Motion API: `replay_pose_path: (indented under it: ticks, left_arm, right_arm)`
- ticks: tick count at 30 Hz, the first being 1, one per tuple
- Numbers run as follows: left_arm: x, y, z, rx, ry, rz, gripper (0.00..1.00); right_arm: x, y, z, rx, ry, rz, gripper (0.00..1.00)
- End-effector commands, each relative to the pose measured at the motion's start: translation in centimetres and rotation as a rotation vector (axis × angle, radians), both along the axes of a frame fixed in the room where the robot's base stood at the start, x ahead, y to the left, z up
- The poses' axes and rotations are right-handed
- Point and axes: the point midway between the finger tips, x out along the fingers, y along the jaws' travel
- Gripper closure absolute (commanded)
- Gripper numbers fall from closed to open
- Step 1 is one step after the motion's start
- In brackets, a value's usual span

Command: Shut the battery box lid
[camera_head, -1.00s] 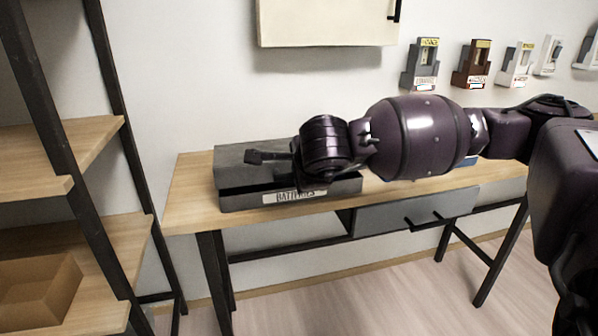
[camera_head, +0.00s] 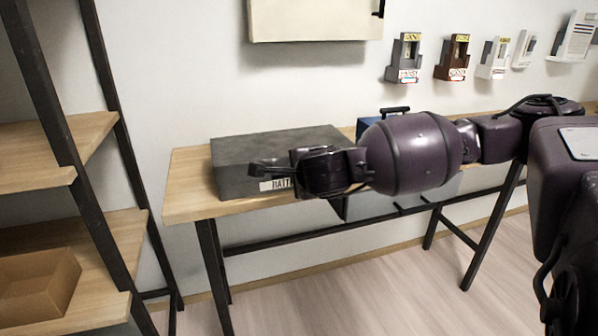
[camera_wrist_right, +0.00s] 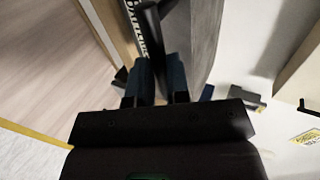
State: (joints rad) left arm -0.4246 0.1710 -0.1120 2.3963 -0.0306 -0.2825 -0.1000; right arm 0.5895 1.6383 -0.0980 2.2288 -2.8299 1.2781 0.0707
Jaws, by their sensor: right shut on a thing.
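The grey battery box (camera_head: 236,181) sits on the left part of the wooden desk, its white label partly covered by my right gripper. Its lid (camera_head: 275,148) lies flat on top, with no gap visible along the uncovered left front; the right front is hidden by my arm. My right gripper (camera_head: 285,169) is at the box's front face. In the right wrist view, its fingers (camera_wrist_right: 159,82) are shut on a dark bar (camera_wrist_right: 150,32) beside the label and box front. The bar seems to be the lid's handle, but its attachment is unclear. My left gripper is not in view.
The wooden desk (camera_head: 183,190) has bare top at its left end. A blue case (camera_head: 366,124) stands behind my right arm. A shelf rack (camera_head: 97,134) with an open wooden box (camera_head: 35,283) is on the left. Several small holders hang on the wall.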

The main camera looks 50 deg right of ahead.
Motion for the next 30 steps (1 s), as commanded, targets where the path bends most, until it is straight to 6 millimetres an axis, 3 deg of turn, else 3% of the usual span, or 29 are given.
replay_pose_path:
  ticks: [1,5,6,11,25,30]
  left_arm:
    - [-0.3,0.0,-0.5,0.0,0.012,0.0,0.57]
    - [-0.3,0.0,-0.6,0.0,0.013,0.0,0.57]
    - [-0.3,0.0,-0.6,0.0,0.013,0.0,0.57]
    - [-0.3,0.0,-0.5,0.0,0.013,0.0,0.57]
    - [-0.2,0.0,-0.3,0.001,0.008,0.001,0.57]
    - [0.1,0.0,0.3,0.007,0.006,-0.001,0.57]
  right_arm:
    - [-0.8,0.3,-2.6,0.024,0.052,0.004,1.0]
    - [-0.8,0.4,-2.7,0.025,0.052,0.004,1.0]
    - [-0.8,0.4,-2.7,0.024,0.053,0.005,0.8]
    - [-0.8,0.3,-2.7,0.023,0.054,0.002,0.58]
    - [-0.8,0.2,-2.2,0.017,0.049,-0.001,0.58]
    - [-1.7,0.8,-1.1,0.017,0.043,0.001,0.58]
